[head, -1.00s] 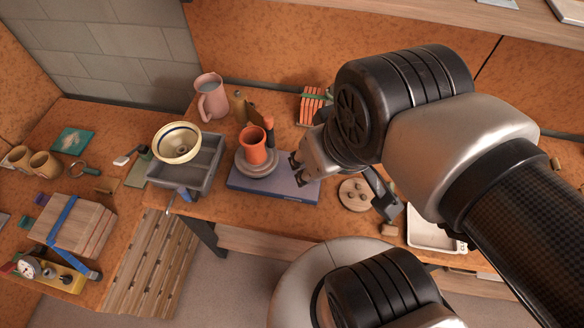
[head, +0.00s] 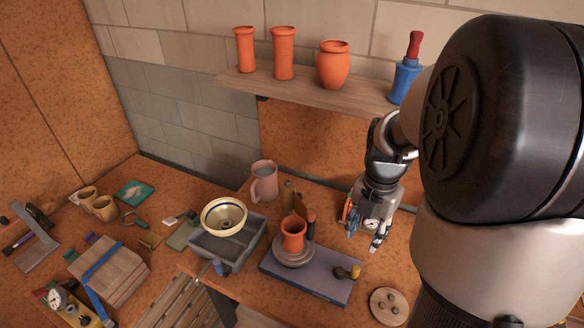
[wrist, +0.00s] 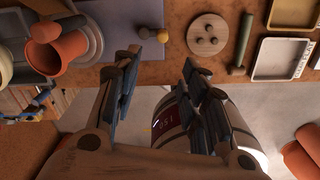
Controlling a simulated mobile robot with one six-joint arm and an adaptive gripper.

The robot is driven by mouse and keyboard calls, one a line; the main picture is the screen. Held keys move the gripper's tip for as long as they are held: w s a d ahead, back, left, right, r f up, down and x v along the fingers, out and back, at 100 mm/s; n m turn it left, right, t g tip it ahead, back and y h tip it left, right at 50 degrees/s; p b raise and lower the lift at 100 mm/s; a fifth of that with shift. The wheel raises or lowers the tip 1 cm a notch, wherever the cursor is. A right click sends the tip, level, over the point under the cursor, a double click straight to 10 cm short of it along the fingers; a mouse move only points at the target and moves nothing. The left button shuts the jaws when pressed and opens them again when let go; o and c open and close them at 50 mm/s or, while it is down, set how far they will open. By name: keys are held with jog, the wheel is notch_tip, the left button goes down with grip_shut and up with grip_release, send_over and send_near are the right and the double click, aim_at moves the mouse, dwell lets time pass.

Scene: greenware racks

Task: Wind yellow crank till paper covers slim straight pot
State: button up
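A slim straight orange pot (head: 244,50) stands upright on the wall shelf at upper left, left of a wider straight pot (head: 283,52) and a round-bellied pot (head: 333,65). A small yellow part with a dark handle (head: 348,272), possibly the crank, sits on the right of the blue-grey board (head: 303,277). I cannot make out any paper. My gripper (head: 365,238) points down over the table, right of the board, clear of the shelf pots. Its fingers are apart and empty in the wrist view (wrist: 170,50).
An orange jug (head: 293,236) stands on a small wheel on the board. A bowl (head: 224,215) sits on a grey bin (head: 240,248). A pink pitcher (head: 264,182) stands behind. A blue bottle (head: 404,80) is at the shelf's right. A round disc (head: 389,306) lies at front right.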

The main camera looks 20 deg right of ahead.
aim_at(356, 268)
jog(key=shift+n, duration=0.4)
jog(key=f+b, duration=0.2)
jog(key=f, duration=0.4)
jog(key=f+b, duration=0.1)
jog(key=f, duration=0.5)
jog(key=f+b, duration=0.2)
jog(key=f, duration=0.4)
jog(key=shift+d+b, duration=0.3)
jog(key=shift+b, duration=0.05)
jog(key=shift+c, duration=0.4)
grip_shut()
